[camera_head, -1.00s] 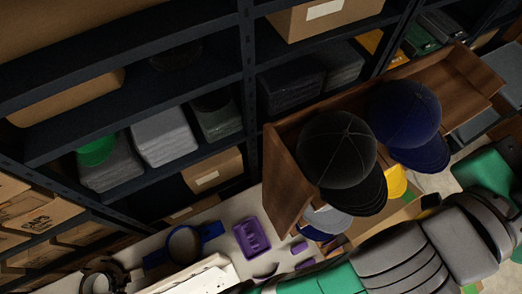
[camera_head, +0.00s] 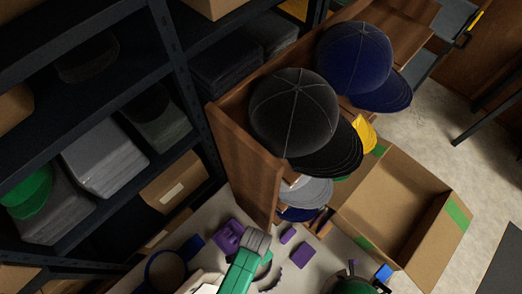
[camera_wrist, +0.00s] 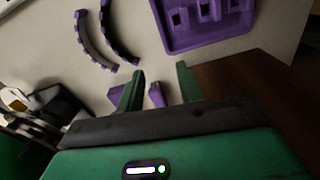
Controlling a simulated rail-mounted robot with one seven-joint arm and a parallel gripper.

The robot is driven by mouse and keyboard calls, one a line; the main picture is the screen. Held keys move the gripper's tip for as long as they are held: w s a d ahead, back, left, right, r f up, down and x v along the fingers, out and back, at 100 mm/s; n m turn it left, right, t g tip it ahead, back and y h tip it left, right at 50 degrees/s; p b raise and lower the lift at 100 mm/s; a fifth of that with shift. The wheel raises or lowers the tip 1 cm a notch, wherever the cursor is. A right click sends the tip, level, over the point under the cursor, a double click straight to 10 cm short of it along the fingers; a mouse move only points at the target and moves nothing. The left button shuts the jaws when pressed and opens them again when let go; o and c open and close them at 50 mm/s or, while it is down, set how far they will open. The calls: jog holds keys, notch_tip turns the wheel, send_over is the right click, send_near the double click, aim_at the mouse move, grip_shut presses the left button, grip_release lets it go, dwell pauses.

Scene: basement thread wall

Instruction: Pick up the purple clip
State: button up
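In the wrist view, my gripper (camera_wrist: 160,68) is open, with its two green fingers apart above the pale tabletop. A small purple piece, which looks like the clip (camera_wrist: 156,96), shows between the fingers, nearer the left one. Its lower end is hidden by the gripper body, and I see no finger touching it. Another purple piece (camera_wrist: 121,98) lies beside the left finger and is partly hidden. In the head view, small purple pieces (camera_head: 288,235) (camera_head: 302,255) lie on the table right of my arm; I cannot tell which is the clip.
A purple socketed plate (camera_wrist: 208,22) and two dark purple curved strips (camera_wrist: 93,42) (camera_wrist: 119,36) lie nearby. A wooden rack (camera_head: 245,175) with a black cap (camera_head: 300,115) and blue cap (camera_head: 355,58) stands behind. An open cardboard box (camera_head: 395,195) is at right, shelves at left.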

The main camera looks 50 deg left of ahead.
jog(key=shift+n, duration=0.6)
jog(key=s+a, duration=0.1)
jog(key=a, duration=0.1)
jog(key=s+a, duration=0.2)
jog(key=shift+s+a, duration=0.3)
jog(key=shift+a, duration=0.1)
notch_tip(320, 180, down, 8)
jog(key=shift+a+r+b, duration=0.1)
jog(key=shift+a+b, duration=0.05)
jog(key=shift+b, duration=0.75)
jog(key=shift+c, duration=0.3)
grip_shut()
